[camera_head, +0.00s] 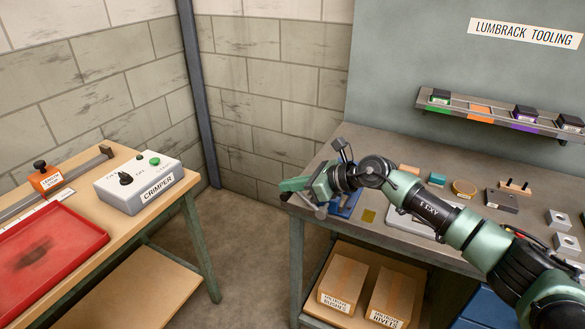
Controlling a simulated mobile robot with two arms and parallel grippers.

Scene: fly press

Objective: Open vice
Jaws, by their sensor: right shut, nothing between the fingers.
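A blue vice (345,205) sits at the left front corner of the grey-topped bench. My right arm and gripper cover most of it, so I cannot tell how far apart its jaws are. My right gripper (290,186) is shut and empty, pointing left over the vice and the bench corner. A grey metal piece (318,211) shows just below the gripper; I cannot tell whether they touch. A dark-tipped lever (341,147) stands up behind the gripper; what it belongs to is hidden. My left gripper is not in view.
The grey bench (395,140) holds small blocks and a yellow ring (464,188). Cardboard boxes (343,282) sit on its lower shelf. A wooden table at left carries a crimper box (140,184) and red tray (45,250). Open floor (253,235) lies between.

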